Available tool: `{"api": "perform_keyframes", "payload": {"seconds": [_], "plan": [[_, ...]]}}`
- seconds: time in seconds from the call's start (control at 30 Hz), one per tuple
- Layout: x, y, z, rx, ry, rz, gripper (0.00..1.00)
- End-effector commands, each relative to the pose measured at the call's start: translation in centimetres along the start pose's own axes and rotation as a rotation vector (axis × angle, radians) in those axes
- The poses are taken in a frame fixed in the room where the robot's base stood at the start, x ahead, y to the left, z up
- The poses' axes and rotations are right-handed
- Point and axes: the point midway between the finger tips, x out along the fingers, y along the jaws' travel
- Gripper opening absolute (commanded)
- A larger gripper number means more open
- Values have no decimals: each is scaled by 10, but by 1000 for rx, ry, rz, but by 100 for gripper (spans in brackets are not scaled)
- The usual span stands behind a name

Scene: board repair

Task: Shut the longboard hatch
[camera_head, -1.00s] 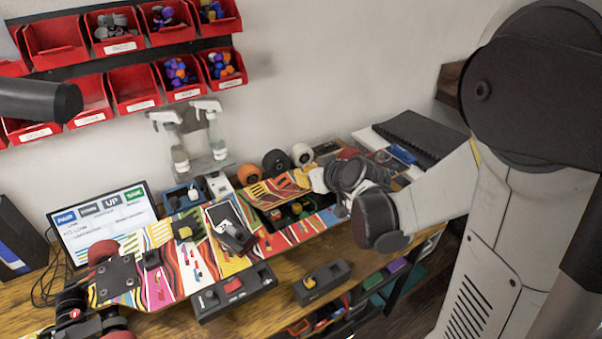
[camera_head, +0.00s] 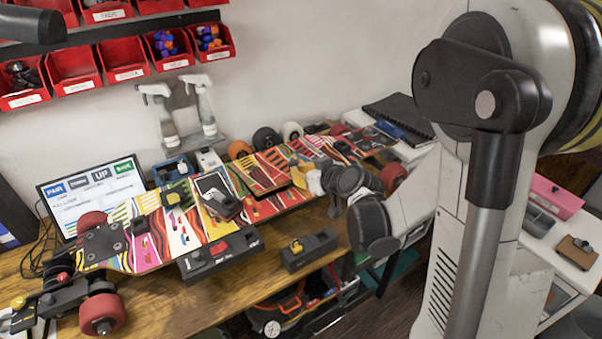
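The longboard (camera_head: 160,235) lies across the workbench, with a bright striped deck. Its hatch lid (camera_head: 258,172) is a striped panel near the middle of the deck. The lid lies low over the opening, and the compartment inside is hidden. A dark edge shows along the lid's front side, so I cannot tell whether it is fully flush. My gripper (camera_head: 318,180) is just right of the lid, over the right part of the deck. Its fingers are small and partly hidden by my wrist, so I cannot tell whether they touch the lid or are open.
A phone-like device (camera_head: 218,196) lies on the deck left of the lid. Dark boxes (camera_head: 220,253) and (camera_head: 310,248) stand along the bench front. Two spray bottles (camera_head: 160,115) and loose wheels (camera_head: 265,138) are behind the board. A screen (camera_head: 95,195) stands at left.

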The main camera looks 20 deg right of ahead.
Motion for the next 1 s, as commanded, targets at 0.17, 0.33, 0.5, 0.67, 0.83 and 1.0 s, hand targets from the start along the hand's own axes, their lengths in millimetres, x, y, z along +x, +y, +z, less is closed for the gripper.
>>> {"api": "perform_keyframes", "payload": {"seconds": [0.17, 0.33, 0.5, 0.67, 0.83, 1.0], "plan": [[4, 1, 1, -1, 16, 0, 0], [6, 1, 1, -1, 26, 0, 0], [8, 2, 1, -1, 31, 1, 0], [8, 2, 1, -1, 34, 1, 0], [9, 2, 1, -1, 36, 1, 0], [9, 2, 1, -1, 36, 1, 0]]}}
